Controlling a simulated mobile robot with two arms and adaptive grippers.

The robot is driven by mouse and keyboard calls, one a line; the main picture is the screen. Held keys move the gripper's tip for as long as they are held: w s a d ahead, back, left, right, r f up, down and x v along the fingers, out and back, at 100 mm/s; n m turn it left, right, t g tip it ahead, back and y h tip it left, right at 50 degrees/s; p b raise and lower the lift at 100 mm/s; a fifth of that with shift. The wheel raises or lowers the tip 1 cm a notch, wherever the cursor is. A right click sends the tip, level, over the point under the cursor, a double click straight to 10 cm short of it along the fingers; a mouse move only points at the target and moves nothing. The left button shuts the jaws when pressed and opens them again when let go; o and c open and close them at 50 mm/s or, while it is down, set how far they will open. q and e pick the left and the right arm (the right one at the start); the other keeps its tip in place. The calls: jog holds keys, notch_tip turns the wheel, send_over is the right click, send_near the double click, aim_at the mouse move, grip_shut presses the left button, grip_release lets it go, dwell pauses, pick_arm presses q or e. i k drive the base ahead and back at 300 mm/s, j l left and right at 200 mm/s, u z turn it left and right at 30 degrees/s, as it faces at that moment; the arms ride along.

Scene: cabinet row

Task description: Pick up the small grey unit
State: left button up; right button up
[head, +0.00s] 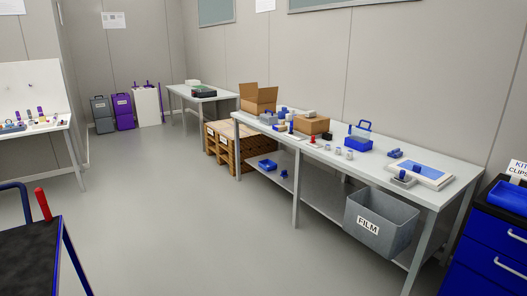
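A small dark grey upright unit (102,115) with a pale label stands on the floor against the far wall at the back left. It is beside a purple unit (123,112) of similar height. A small grey item (403,181) with a blue part lies on the long table's front edge at the right; I cannot tell which of these the task names. Neither of my grippers is in view.
The long table (455,173) on the right holds boxes and small parts; a grey FILM bin (381,222) is below it. Wooden pallets (231,142) stand farther back. A black-topped cart (41,257) is at lower left. The central floor (165,215) is clear.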

aim_at(268, 119)
jog(key=i+u, duration=0.1)
jog(key=i, duration=2.05)
